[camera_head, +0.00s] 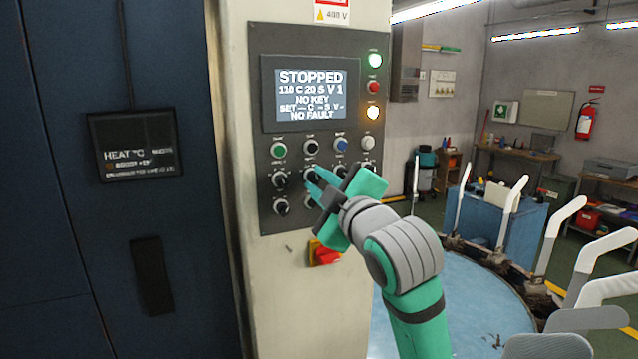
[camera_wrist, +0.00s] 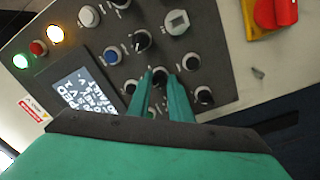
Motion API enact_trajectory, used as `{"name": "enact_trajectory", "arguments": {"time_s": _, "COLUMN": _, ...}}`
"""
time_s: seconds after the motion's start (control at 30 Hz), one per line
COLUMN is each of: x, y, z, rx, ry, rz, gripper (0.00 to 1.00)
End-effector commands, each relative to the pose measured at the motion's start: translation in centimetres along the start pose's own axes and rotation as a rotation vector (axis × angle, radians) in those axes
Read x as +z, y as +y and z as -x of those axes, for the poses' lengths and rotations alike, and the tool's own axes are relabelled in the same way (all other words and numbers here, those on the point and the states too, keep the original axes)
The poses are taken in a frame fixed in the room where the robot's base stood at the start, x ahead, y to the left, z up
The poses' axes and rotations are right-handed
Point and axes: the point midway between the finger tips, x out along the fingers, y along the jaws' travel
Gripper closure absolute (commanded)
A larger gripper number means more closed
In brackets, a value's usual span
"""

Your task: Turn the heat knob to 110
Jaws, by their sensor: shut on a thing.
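The grey control panel (camera_head: 262,150) fills the machine's upright cream post. Its display (camera_head: 310,93) reads STOPPED, 110 C 20 S V 1, NO KEY, a SET line with dashes, and NO FAULT. My gripper (camera_head: 315,186) reaches the panel's lower knob rows from the right. In the wrist view my gripper (camera_wrist: 161,84) has its green fingers on either side of a black knob (camera_wrist: 160,75), shut on it. The knob's label is too small to read, and its lower part is hidden by the fingers.
Other black knobs (camera_head: 281,207) sit close around the gripped one. A green button (camera_head: 278,150) and other buttons are above. A red switch on yellow (camera_head: 326,256) is below the panel. A round blue table (camera_head: 450,305) with white sock forms (camera_head: 563,215) stands right.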

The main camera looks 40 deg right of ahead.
Motion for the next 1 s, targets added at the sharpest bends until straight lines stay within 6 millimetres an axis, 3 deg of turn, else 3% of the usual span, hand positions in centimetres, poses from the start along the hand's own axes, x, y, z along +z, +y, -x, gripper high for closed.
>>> {"name": "enact_trajectory", "arguments": {"time_s": 0.3, "x": 0.02, "y": -0.03, "z": 0.01, "rx": -0.002, "ry": 0.005, "rz": 0.126, "gripper": 1.00}}
{"name": "enact_trajectory", "arguments": {"time_s": 0.87, "x": 0.00, "y": -0.06, "z": 0.00, "rx": -0.003, "ry": 0.007, "rz": 0.152, "gripper": 1.00}}
{"name": "enact_trajectory", "arguments": {"time_s": 0.9, "x": 0.01, "y": -0.06, "z": -0.01, "rx": -0.003, "ry": 0.007, "rz": 0.152, "gripper": 0.74}}
{"name": "enact_trajectory", "arguments": {"time_s": 0.97, "x": 0.02, "y": -0.05, "z": -0.01, "rx": -0.003, "ry": 0.007, "rz": 0.152, "gripper": 0.63}}
{"name": "enact_trajectory", "arguments": {"time_s": 1.0, "x": 0.04, "y": -0.03, "z": 0.00, "rx": -0.003, "ry": 0.006, "rz": 0.151, "gripper": 0.63}}
